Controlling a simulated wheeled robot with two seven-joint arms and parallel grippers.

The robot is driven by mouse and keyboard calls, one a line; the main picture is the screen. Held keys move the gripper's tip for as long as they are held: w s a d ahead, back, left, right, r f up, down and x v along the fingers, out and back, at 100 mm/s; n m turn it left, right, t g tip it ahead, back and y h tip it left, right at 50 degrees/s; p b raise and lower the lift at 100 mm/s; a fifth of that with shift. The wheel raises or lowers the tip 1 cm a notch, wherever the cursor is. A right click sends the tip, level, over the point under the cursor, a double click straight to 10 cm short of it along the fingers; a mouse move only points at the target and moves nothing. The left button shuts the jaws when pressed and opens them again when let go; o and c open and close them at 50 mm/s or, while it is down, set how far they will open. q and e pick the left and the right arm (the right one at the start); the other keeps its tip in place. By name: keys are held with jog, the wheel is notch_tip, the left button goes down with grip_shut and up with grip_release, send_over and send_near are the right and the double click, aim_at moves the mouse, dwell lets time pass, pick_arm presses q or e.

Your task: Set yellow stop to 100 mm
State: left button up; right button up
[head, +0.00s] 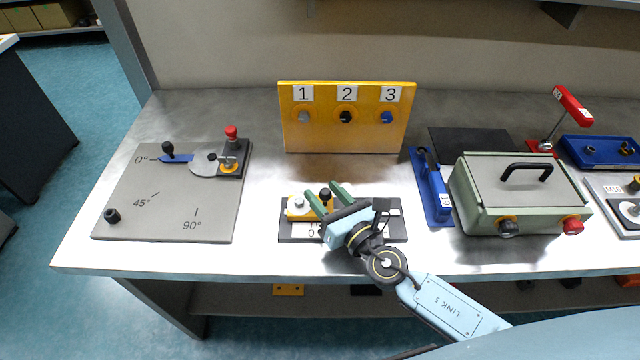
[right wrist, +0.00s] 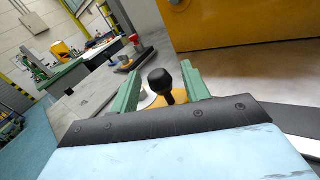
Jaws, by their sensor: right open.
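The yellow stop (head: 295,213) sits at the left end of a dark base plate (head: 397,236) with a white scale. A "0" is legible on the scale; the rest is hidden under my gripper. The stop carries a silver screw head and a black knob (head: 325,193). My right gripper (head: 321,189) is open, its green fingers on either side of the black knob. In the right wrist view the knob (right wrist: 160,83) stands between the two fingers (right wrist: 159,72), with visible gaps to both. My left gripper is out of view.
A yellow panel (head: 347,137) numbered 1 to 3 stands behind. A grey angle plate (head: 165,210) with a blue pointer lies left. A blue fixture (head: 436,190) and a green box (head: 510,202) with a black handle stand right. Bench space is clear between plate and stop.

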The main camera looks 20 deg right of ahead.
jog(key=shift+x, duration=1.2)
grip_shut()
